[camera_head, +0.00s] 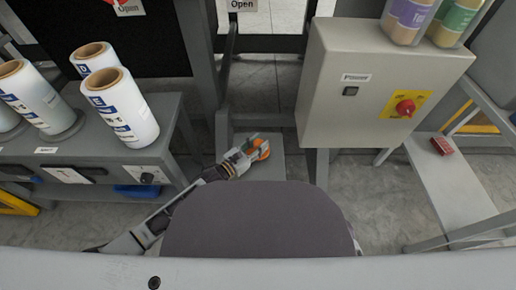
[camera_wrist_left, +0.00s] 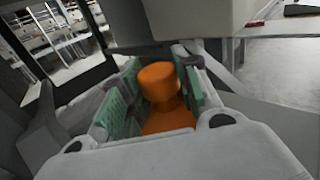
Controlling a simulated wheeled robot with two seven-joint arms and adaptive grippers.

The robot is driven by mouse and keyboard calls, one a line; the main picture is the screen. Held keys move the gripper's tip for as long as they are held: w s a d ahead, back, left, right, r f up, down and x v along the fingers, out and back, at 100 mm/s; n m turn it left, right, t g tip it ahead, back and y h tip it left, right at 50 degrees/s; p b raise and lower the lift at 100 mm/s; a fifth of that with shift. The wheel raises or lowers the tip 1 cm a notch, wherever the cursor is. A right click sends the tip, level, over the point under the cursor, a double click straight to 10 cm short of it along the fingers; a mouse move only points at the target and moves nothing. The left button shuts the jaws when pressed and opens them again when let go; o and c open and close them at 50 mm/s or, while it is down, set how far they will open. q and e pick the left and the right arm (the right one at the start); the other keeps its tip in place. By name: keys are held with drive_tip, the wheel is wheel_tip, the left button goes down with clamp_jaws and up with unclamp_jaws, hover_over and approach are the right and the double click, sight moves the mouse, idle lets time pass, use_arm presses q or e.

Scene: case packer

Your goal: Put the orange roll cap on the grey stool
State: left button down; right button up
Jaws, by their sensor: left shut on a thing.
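The orange roll cap (camera_wrist_left: 158,88) sits between the green pads of my left gripper (camera_wrist_left: 158,100) in the left wrist view. In the head view my left gripper (camera_head: 252,148) is shut on the orange roll cap (camera_head: 261,150). The gripper is low, over a grey flat surface (camera_head: 272,168) that looks like the grey stool, partly hidden by my own body. I cannot tell whether the cap touches that surface. My right gripper is not in view.
A grey bench (camera_head: 60,158) with several white film rolls (camera_head: 122,108) stands at the left. A grey power box (camera_head: 368,82) with a red knob (camera_head: 405,107) stands right of the gripper. A light grey table (camera_head: 452,185) with a red block (camera_head: 441,146) is at the right.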

use_arm(q)
drive_tip(key=shift+f, duration=0.8)
drive_tip(key=shift+f+b, duration=0.1)
drive_tip(key=shift+b, duration=0.25)
drive_tip(key=c, duration=1.1)
unclamp_jaws()
drive_tip(key=shift+o, duration=0.2)
drive_tip(key=shift+r, duration=0.2)
